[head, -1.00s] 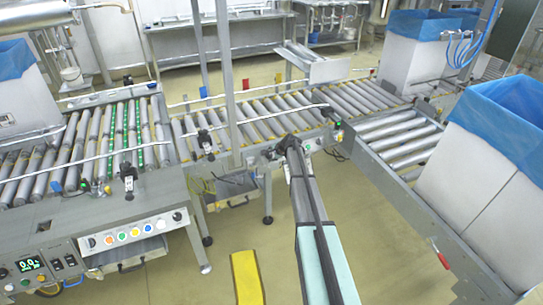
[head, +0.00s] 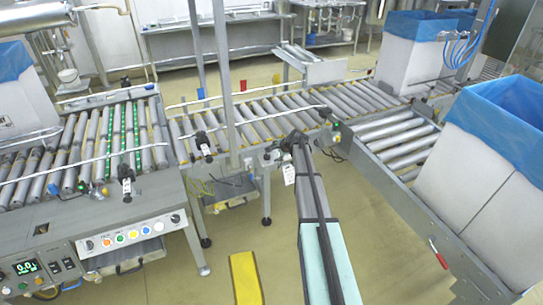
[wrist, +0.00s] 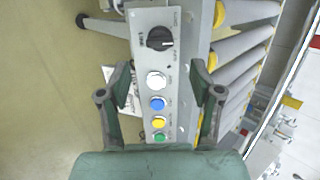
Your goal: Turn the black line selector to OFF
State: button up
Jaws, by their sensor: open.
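The black line selector (wrist: 159,38) is a round knob at the top of a grey control panel (wrist: 146,60) in the wrist view. A pale mark on it points to the right side of the picture; the lettering around it is too small to read. In the head view a black knob (head: 174,217) sits at the right end of the button panel (head: 155,229). My gripper (wrist: 160,78) is open and empty, its two fingers on either side of the panel in the picture. The selector shows beyond the fingertips, apart from them.
A white (wrist: 156,80), a blue (wrist: 157,104), a yellow (wrist: 158,122) and a green button line up below the selector. Conveyor rollers (wrist: 240,50) lie to the right. In the head view, boxes with blue liners (head: 480,165) stand right; open floor lies in front.

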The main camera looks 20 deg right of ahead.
jog(key=v, duration=0.5)
dwell(0.4)
jog(key=s+a+f+n+g, duration=0.35)
jog(key=s+a+f, duration=0.3)
jog(key=s, duration=0.35)
jog(key=s+a+f+n+g, duration=0.2)
jog(key=s+a+f+n, duration=0.4)
jog(key=s, duration=0.5)
jog(key=s+a+f+n+g, duration=0.1)
jog(key=s+a+f+g, duration=0.1)
jog(key=s+a+f, duration=0.5)
jog(key=s+a+f+n+g, duration=0.2)
jog(key=s+a+f, duration=0.1)
jog(key=s, duration=1.1)
jog(key=s+a+f+n+g+h, duration=0.1)
jog(key=s+a+f+n+g, duration=0.1)
jog(key=s, duration=1.1)
jog(key=s+a+f+n+g+h, duration=0.1)
jog(key=s+a+f+n+g, duration=0.2)
jog(key=s, duration=1.1)
jog(key=a, duration=0.3)
jog(key=shift+s+a+f, duration=0.3)
jog(key=shift+a, duration=0.05)
